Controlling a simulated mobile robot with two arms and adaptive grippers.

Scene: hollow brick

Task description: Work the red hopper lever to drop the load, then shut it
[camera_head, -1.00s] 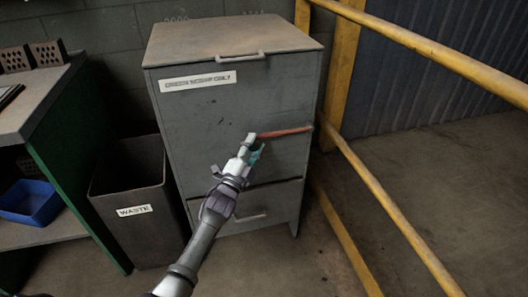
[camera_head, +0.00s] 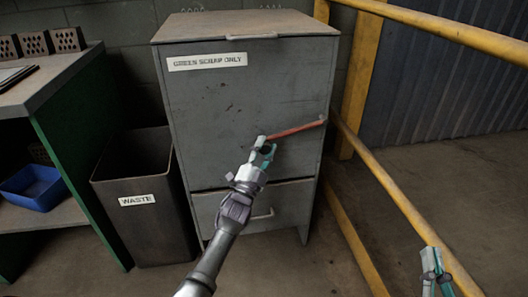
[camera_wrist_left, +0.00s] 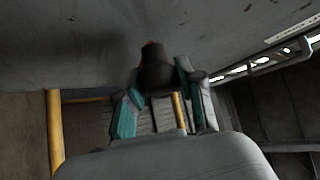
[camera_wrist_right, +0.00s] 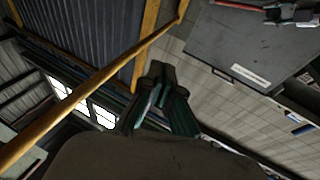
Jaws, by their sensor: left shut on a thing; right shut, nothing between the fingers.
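The grey hopper (camera_head: 240,95) stands against the wall, labelled "GREEN SCRAP ONLY". Its red lever (camera_head: 296,130) sticks out across the front, its pivot end at the right edge and its free end to the left and slightly lower. My left gripper (camera_head: 263,147) is shut on the lever's free end. In the left wrist view the dark lever end (camera_wrist_left: 155,70) sits between the fingers. My right gripper (camera_head: 432,265) is shut and empty at the lower right, apart from the hopper. Below the hopper front is a drawer-like lower section (camera_head: 245,205) with a handle.
A waste bin (camera_head: 150,225) stands left of the hopper. A workbench (camera_head: 50,85) with hollow bricks on top and a blue tray (camera_head: 35,188) on its shelf is further left. A yellow railing (camera_head: 400,195) runs along the right. Floor beyond it is clear.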

